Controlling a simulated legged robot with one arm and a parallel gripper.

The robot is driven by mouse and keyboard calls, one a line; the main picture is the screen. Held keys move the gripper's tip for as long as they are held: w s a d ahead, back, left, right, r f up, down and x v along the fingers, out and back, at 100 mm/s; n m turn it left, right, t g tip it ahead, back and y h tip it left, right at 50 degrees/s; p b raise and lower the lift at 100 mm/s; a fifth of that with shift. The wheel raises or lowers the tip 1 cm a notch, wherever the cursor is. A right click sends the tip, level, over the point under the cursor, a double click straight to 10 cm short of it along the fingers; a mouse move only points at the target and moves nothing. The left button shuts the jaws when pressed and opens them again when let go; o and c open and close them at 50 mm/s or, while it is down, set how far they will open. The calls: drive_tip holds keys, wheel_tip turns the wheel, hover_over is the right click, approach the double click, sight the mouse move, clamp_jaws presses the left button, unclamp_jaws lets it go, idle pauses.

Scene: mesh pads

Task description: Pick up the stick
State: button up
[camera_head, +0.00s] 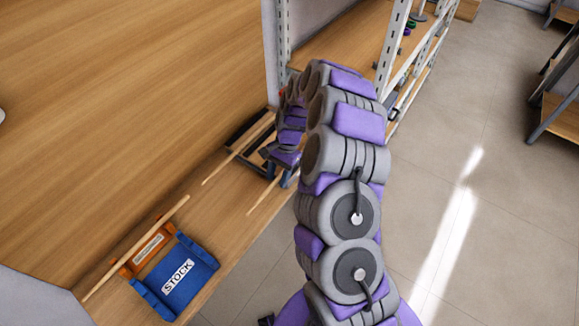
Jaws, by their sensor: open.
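One light wooden stick (135,248) lies at the lower left, across an orange holder (149,250) beside a blue tray labelled STOCK (178,278). A second stick (232,153) slants over the shelf by a dark rack farther back. A third stick (263,196) shows closer to the shelf edge, its far end hidden near my gripper. My gripper (284,157) is open above the dark rack, at the far end of my purple and grey arm. The arm partly hides the gripper, and I cannot tell whether it touches a stick.
The wooden shelf (215,215) has bare room between the STOCK tray and the dark rack (246,128). A large wooden panel (120,90) rises at the left. White perforated shelf posts (391,45) stand behind my arm. Open tiled floor (470,130) lies to the right.

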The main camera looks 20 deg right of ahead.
drive_tip(key=shift+a+f, duration=0.15)
drive_tip(key=shift+a, duration=0.5)
drive_tip(key=shift+d, duration=0.45)
drive_tip(key=c, duration=0.3)
drive_tip(key=shift+a, duration=0.25)
clamp_jaws()
